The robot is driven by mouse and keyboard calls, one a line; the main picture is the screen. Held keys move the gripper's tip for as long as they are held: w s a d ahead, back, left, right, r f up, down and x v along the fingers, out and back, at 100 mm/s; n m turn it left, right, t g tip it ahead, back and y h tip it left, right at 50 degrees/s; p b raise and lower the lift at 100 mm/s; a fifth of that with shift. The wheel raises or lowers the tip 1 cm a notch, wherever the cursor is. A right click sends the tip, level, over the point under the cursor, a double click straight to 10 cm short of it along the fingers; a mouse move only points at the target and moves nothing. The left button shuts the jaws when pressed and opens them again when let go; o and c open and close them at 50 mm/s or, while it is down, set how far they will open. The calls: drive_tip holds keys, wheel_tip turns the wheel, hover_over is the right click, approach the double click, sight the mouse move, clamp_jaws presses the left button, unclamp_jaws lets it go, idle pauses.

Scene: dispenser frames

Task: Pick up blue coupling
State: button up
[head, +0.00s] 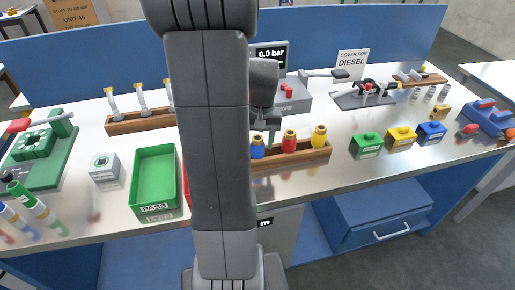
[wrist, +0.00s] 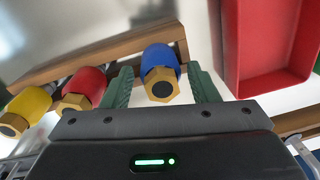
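The blue coupling (head: 257,149) stands in a wooden rack with a red coupling (head: 289,143) and a yellow coupling (head: 319,137). In the wrist view, the blue coupling (wrist: 160,60) has a brass hex end with a dark centre. My gripper (wrist: 162,88) is open, with one green finger on each side of the blue coupling. Narrow gaps show between the fingers and the coupling. In the head view, my gripper (head: 269,135) is just above the rack, partly hidden by my arm.
The wooden rack (head: 301,157) holds the couplings close together. A red tray (wrist: 230,55) lies right of my gripper in the wrist view. A green PASS tray (head: 155,207) is left of my arm. Green, yellow and blue boxes (head: 432,133) stand to the right.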

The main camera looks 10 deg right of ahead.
clamp_jaws()
drive_tip(key=shift+r, duration=0.1)
